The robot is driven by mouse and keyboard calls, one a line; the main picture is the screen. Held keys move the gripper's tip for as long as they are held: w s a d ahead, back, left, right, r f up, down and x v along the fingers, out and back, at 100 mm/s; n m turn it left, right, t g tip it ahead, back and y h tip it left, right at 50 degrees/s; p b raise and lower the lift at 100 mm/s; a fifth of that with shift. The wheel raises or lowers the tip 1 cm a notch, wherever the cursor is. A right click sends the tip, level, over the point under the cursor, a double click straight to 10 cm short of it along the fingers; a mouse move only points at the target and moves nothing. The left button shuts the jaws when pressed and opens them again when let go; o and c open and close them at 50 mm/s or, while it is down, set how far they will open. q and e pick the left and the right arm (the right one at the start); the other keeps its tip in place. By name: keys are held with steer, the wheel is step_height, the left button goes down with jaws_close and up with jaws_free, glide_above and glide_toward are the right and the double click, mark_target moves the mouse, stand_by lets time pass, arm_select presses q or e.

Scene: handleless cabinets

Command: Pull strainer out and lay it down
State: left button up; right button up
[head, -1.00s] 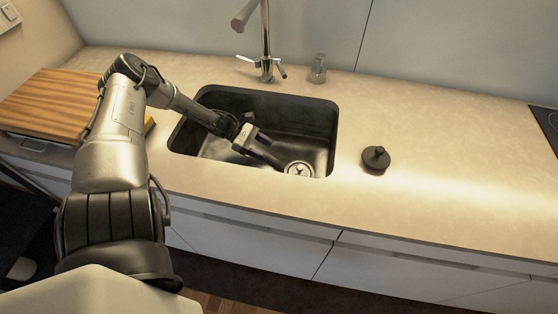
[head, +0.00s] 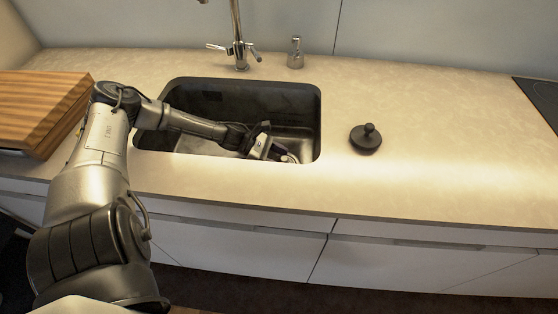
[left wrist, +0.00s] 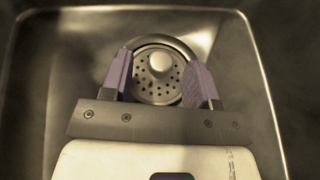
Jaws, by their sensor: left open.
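The strainer (left wrist: 158,85) is a round metal basket with holes and a knob in its middle, seated at the bottom of the sink. In the left wrist view my left gripper (left wrist: 160,82) is open, with one purple-padded finger on each side of the strainer's knob. I cannot tell whether the fingers touch the strainer. In the head view my left gripper (head: 278,152) reaches down into the sink (head: 215,98), and only a sliver of the strainer (head: 292,157) shows beyond it. My right gripper is not in view.
A black stopper (head: 366,138) stands on the counter (head: 440,130) right of the sink. The faucet (head: 238,40) and a small dispenser (head: 296,54) stand behind the sink. A wooden board (head: 40,105) is at the left. The counter right of the stopper is clear up to the hob (head: 542,95).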

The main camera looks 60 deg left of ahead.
arm_select(q)
steer(key=shift+w+d, duration=0.1)
steer(key=shift+c, duration=0.5)
jaws_close()
stand_by(0.3)
